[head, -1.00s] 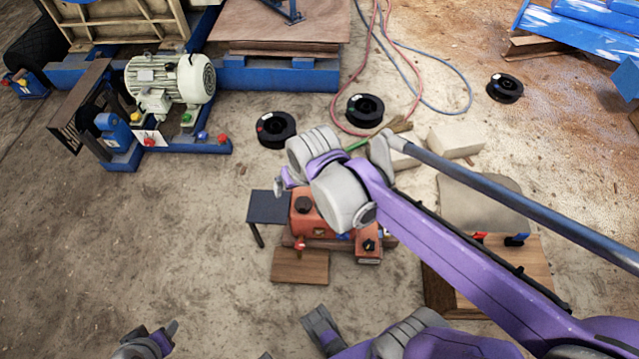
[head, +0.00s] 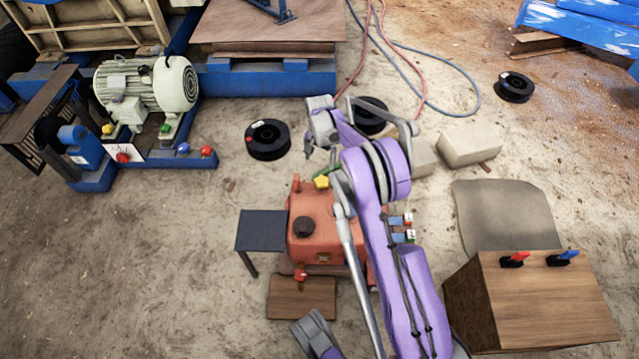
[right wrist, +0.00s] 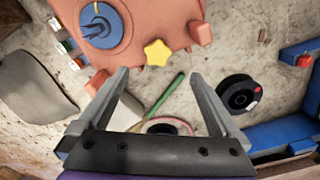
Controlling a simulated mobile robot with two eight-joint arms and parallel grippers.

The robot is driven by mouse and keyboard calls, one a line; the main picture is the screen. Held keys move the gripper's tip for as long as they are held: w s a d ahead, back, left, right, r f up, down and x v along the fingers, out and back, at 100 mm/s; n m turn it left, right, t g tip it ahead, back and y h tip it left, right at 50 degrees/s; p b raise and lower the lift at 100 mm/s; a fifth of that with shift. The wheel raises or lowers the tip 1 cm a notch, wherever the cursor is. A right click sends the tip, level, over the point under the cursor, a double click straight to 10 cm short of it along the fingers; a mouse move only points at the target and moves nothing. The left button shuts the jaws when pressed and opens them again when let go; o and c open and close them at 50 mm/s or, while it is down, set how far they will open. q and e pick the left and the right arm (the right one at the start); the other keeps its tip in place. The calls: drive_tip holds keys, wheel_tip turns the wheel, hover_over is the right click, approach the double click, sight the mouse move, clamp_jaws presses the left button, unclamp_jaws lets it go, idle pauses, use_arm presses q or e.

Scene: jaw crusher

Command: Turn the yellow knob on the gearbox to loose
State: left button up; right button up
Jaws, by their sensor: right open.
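The gearbox (head: 312,248) is an orange-red housing on the floor in the middle of the head view. It fills the top of the right wrist view (right wrist: 140,14). The yellow knob (head: 321,182) is at its far edge in the head view. In the right wrist view the knob (right wrist: 157,52) is star-shaped and lies just beyond my fingertips, roughly centred between them. My right gripper (right wrist: 159,74) is open and empty. In the head view the right gripper (head: 321,154) is just beyond the knob, partly hidden by its own wrist.
A dark side table (head: 262,230) stands left of the gearbox. A wooden box (head: 540,300) with red and blue levers is at right. Black spools (head: 268,139) and pale blocks (head: 470,145) lie behind. A blue disc (right wrist: 100,25) sits on the gearbox.

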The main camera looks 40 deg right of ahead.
sight(322, 181)
drive_tip(key=f+b, duration=0.1)
drive_tip(key=f, duration=0.3)
drive_tip(key=f+b, duration=0.1)
drive_tip(key=f, duration=0.3)
drive_tip(key=d+f+b, duration=0.1)
drive_tip(key=f, duration=0.4)
drive_tip(key=shift+w+d, duration=0.1)
drive_tip(key=c, duration=1.4)
